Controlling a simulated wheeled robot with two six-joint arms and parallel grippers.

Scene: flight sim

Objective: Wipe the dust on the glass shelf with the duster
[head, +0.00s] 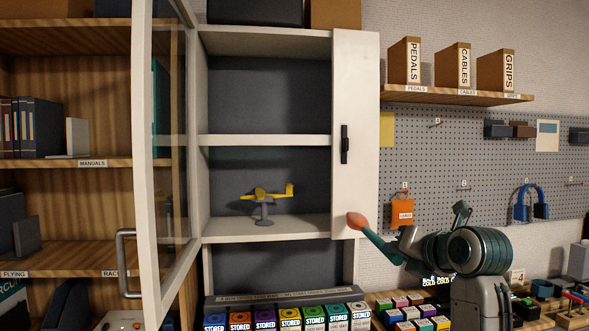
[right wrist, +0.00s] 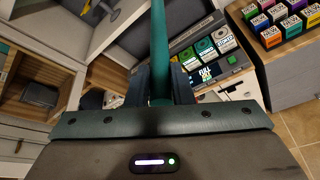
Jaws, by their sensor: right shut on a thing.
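The duster (head: 358,221) has an orange-pink head and a teal handle. My right gripper (head: 402,245) is shut on the handle, and the head points up and left, in front of the cabinet's lower right edge. In the right wrist view the teal handle (right wrist: 160,45) runs upward between the fingers of my right gripper (right wrist: 162,88). A pale cabinet has a glass door (head: 172,140) swung open to the left. Its shelf (head: 305,226) carries a yellow model plane (head: 265,194) on a grey stand. I cannot make out dust on it. My left gripper is not in view.
A narrow white panel (head: 355,100) with a black handle stands right of the opening. The upper shelf (head: 265,141) looks empty. Several coloured boxes (head: 290,317) stand below. A wooden bookcase (head: 90,163) is at left, and a pegboard (head: 480,160) is at right.

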